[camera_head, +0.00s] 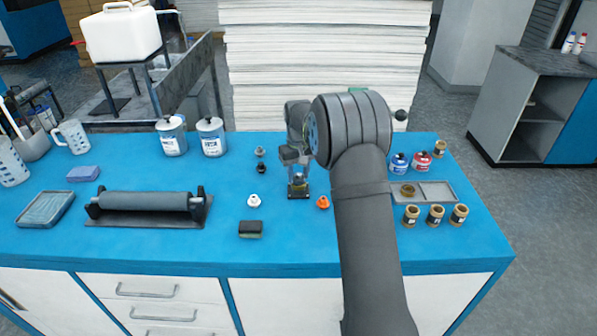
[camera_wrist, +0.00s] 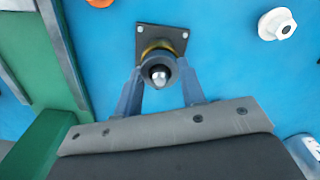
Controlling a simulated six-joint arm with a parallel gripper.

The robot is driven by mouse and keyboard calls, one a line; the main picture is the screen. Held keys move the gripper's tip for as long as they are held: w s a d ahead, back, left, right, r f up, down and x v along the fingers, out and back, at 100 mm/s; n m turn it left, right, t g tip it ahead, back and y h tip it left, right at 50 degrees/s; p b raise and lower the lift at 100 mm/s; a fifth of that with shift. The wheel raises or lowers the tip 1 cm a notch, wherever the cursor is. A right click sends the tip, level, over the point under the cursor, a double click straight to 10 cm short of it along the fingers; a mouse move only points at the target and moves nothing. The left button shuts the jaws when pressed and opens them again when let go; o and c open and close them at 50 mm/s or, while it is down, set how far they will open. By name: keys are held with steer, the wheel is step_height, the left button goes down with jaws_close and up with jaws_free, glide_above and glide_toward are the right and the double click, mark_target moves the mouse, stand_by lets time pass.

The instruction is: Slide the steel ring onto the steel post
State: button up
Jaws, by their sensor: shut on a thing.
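The steel post stands on a dark square base plate (camera_wrist: 178,37), bolted down on the blue bench top. The bright rounded tip of the post (camera_wrist: 160,78) shows through the opening of the dark grey steel ring (camera_wrist: 158,60) in the wrist view. My gripper (camera_wrist: 160,70) is shut on the ring, with one finger on each side. A yellow collar (camera_wrist: 150,47) shows between the ring and the plate. How far down the post the ring sits is hard to tell. In the head view my gripper (camera_head: 296,168) points down over the base plate (camera_head: 298,194).
A white knob (camera_head: 253,200) and an orange knob (camera_head: 322,202) flank the post. A dark block (camera_head: 250,229) lies in front. A roller (camera_head: 145,200) stands left. Two canisters (camera_head: 211,137) stand behind.

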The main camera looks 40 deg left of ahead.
steer(key=o, duration=1.1)
steer(key=shift+o, duration=0.6)
steer(key=o, duration=0.4)
steer(key=shift+r, duration=4.45)
steer(key=shift+f, duration=0.1)
steer(key=shift+f, duration=3.75)
steer(key=shift+r, duration=0.1)
